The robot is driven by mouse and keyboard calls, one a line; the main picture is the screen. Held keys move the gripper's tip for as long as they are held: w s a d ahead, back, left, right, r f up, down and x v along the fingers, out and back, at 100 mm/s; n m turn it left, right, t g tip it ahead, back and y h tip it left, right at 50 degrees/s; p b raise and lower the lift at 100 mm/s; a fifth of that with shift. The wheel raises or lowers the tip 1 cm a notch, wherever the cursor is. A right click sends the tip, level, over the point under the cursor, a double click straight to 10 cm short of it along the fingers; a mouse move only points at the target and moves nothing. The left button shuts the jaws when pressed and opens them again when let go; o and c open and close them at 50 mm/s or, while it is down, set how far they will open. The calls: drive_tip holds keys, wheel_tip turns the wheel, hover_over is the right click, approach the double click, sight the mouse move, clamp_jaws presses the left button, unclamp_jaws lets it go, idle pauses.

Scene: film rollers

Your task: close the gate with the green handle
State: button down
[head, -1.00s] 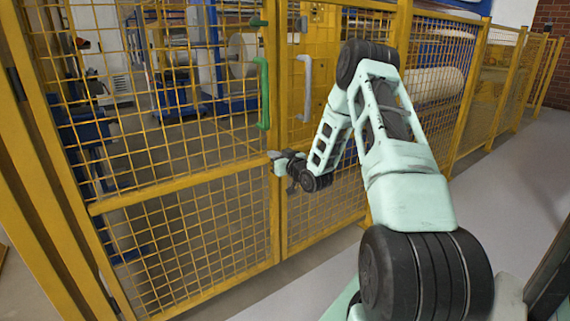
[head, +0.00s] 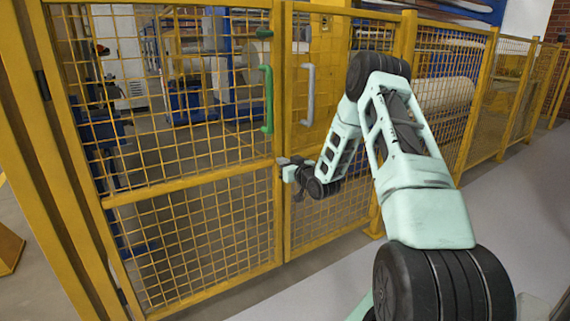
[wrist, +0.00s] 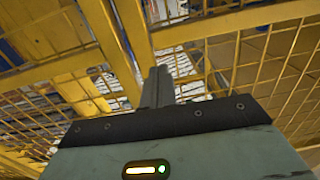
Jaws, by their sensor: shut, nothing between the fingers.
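The gate (head: 190,190) is a yellow-framed mesh panel at the left in the head view. Its green handle (head: 267,98) stands upright near its right edge. That edge is beside the neighbouring yellow panel (head: 335,215), which carries a pale grey handle (head: 308,95). The two look nearly in line; I cannot tell whether the gate is fully latched. My gripper (head: 283,163) is at the gate's right edge, below the green handle, by the middle rail. In the wrist view, its fingers (wrist: 157,88) are together and empty, close to the yellow uprights. Whether they touch is unclear.
More yellow mesh fence (head: 495,90) runs away to the right. Machinery and a pale roll (head: 225,75) stand behind the mesh. Grey floor (head: 500,190) is open at the right. A yellow base piece (head: 10,250) stands at the left edge.

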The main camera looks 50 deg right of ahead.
drive_tip(key=s+a+p, duration=0.1)
drive_tip(key=s+a, duration=0.1)
drive_tip(key=s, duration=0.8)
drive_tip(key=shift+a, duration=0.1)
drive_tip(key=w+a+r+n+g+y, duration=0.1)
drive_tip(key=w+a+n+g+y, duration=0.15)
drive_tip(key=a, duration=1.05)
drive_tip(key=w+a+r+n+g+y, duration=0.2)
drive_tip(key=a+g, duration=0.2)
drive_tip(key=a, duration=0.9)
drive_tip(key=s+a+r+n+g+y, duration=0.1)
drive_tip(key=s+a+g, duration=0.2)
drive_tip(key=s+a, duration=0.5)
drive_tip(key=s+a+r+n+g, duration=0.1)
drive_tip(key=s+a+n+g, duration=0.15)
drive_tip(key=s+a, duration=0.55)
drive_tip(key=s+a+r+n+g+h, duration=0.1)
drive_tip(key=s+a+g, duration=0.2)
drive_tip(key=s, duration=0.6)
drive_tip(key=s+a+r+n+g, duration=0.15)
drive_tip(key=s+a, duration=0.25)
drive_tip(key=s, duration=0.4)
wheel_tip(320, 180, up, 26)
drive_tip(key=s+p, duration=0.1)
drive_tip(key=p, duration=2.5)
drive_tip(key=shift+d+f+g, duration=0.25)
drive_tip(key=shift+g, duration=0.2)
